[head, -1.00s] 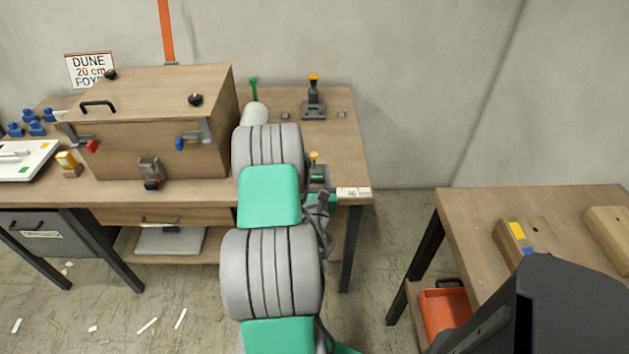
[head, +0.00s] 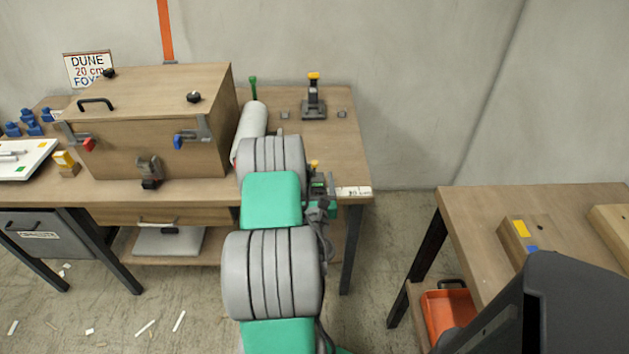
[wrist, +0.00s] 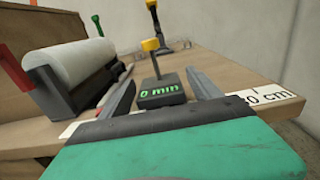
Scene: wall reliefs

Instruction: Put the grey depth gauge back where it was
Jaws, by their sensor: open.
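The small dark grey device with a yellow-topped stem and a green readout, which looks like the depth gauge (wrist: 160,93), stands upright on the workbench (head: 345,150) near its front right edge. In the head view the gauge (head: 317,181) is partly hidden by my arm. My gripper (wrist: 162,88) is open, with one finger on each side of the gauge in the wrist view. I see no finger clearly touching it. In the head view my gripper is mostly hidden behind my arm.
A white roll (wrist: 70,62) in a dark holder lies left of the gauge. A taller grey stand with a yellow top (head: 314,100) is behind. A wooden box (head: 150,130) fills the left side.

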